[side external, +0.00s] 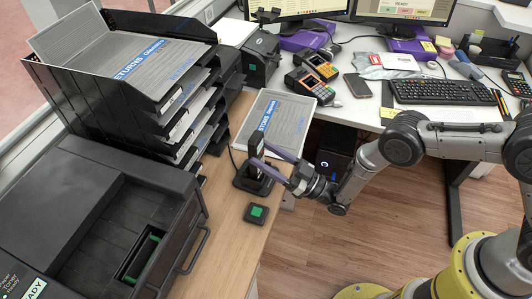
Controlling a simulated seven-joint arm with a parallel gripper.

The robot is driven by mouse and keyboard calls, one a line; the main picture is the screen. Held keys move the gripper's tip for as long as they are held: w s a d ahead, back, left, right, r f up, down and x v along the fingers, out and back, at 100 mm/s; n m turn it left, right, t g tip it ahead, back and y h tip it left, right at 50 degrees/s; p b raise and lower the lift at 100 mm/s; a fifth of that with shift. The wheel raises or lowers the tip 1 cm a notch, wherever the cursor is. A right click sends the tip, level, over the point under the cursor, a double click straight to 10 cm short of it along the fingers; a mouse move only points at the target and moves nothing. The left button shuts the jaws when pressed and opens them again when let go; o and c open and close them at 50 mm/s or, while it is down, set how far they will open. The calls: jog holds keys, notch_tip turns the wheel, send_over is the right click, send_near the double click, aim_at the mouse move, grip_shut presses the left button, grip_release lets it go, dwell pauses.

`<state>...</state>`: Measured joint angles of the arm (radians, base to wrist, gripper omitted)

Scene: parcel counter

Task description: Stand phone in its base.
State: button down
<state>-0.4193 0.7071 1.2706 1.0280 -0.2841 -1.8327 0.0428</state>
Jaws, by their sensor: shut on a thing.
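The phone (256,146) is a slim black handset, upright at the middle of the side external view. Its black base (246,183) stands on the wooden counter directly below it. My gripper (258,153) comes in from the right with its purple fingers shut on the phone, one on each side. The phone's lower end meets or overlaps the base in this view; I cannot tell whether it is seated in it or just above. The fingers hide part of the phone.
A small dark pad with a green square (257,213) lies in front of the base. A grey Returns folder (276,124) lies behind it. Stacked black trays (120,75) and a printer (90,225) stand left. The counter's right edge is close to the base.

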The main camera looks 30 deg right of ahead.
grip_release()
jog(key=shift+f, duration=0.1)
jog(key=v, duration=1.2)
dwell(0.6)
